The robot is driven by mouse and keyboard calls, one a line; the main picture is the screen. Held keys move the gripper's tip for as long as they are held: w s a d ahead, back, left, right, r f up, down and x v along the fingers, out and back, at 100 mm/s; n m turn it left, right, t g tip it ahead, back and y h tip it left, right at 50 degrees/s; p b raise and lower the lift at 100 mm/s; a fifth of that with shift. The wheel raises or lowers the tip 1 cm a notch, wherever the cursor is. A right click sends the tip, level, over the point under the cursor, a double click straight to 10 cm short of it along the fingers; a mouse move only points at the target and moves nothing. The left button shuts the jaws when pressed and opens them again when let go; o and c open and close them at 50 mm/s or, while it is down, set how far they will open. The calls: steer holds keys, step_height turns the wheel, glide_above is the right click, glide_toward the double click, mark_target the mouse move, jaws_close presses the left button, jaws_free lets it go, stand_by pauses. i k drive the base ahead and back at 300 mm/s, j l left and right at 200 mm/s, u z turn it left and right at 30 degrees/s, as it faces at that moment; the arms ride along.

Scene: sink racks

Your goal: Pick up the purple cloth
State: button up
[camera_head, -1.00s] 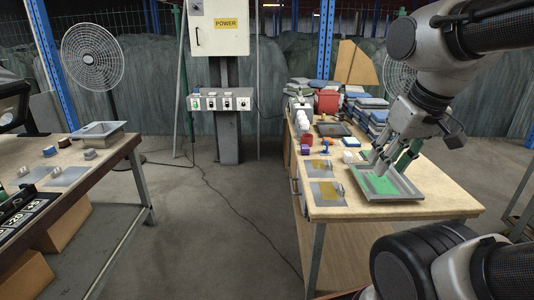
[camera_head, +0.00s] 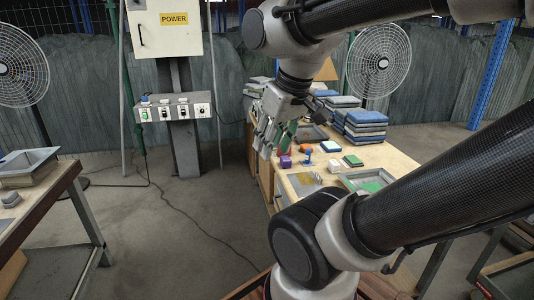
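A small purple item (camera_head: 285,162), which looks like a compact block or folded cloth, sits on the wooden table near its left edge. My gripper (camera_head: 266,153) hangs just above and to the left of it in the picture, fingers pointing down. Whether it touches the purple item is unclear. A dark green piece (camera_head: 289,134) shows beside the fingers; I cannot tell whether it is held or part of the gripper. The finger opening is too small to judge.
Near the purple item are an orange item (camera_head: 306,149), a blue item (camera_head: 308,157), a white block (camera_head: 333,166) and a green-topped pad (camera_head: 352,160). Stacked cloths (camera_head: 366,125) stand behind. A grey tray (camera_head: 349,178) with a green inside is partly hidden by my arm.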

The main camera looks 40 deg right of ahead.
mark_target(286, 162)
steer(key=i, duration=2.4)
steer(key=i+z, duration=0.25)
steer(key=z, duration=0.2)
steer(key=i+j+z, duration=0.15)
steer(key=z, duration=0.3)
steer(key=i+j+z, duration=0.2)
steer(key=z, duration=0.25)
steer(key=i+z, duration=0.1)
steer(key=z, duration=1.8)
